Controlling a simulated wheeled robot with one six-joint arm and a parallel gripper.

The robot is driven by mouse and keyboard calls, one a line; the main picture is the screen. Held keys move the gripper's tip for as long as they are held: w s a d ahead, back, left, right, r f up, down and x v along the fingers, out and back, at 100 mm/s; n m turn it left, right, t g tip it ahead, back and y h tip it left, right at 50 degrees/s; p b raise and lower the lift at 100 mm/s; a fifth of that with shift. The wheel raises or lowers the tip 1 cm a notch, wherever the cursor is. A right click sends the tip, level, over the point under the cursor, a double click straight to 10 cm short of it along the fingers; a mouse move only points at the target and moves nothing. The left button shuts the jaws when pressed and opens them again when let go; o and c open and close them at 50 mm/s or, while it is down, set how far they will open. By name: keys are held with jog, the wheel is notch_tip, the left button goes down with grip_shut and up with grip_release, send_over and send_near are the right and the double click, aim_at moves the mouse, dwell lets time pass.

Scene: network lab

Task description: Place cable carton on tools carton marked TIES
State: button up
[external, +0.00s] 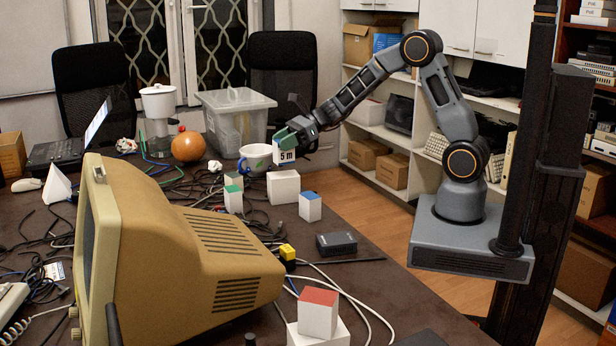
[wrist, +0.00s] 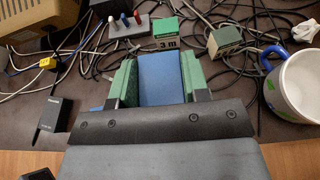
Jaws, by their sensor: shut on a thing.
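My gripper (external: 290,140) is shut on a small white carton marked "5 m" (external: 285,156), the cable carton, and holds it upright in the air. In the wrist view its blue top (wrist: 160,76) sits between my green finger pads. A plain white box (external: 284,188) stands below it on the table. A blue-topped carton (external: 310,207) stands just right of that box. A green-topped carton (external: 233,202) stands to the left; in the wrist view a green-topped carton (wrist: 167,32) reads "3 m". Another carton (wrist: 225,41) is beside it. No TIES mark is readable.
A white mug with blue (external: 256,158) stands close behind the held carton. Cables spread over the table's left and middle. A black adapter (external: 336,243) and a beige monitor (external: 190,240) are nearer. A red-topped carton (external: 318,312) sits on a white box at the front.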

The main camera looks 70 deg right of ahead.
aim_at(275, 157)
jog(key=shift+w+f, duration=0.25)
jog(key=shift+f, duration=1.45)
jog(key=shift+f+b, duration=0.15)
jog(key=shift+b, duration=0.2)
jog(key=o, duration=1)
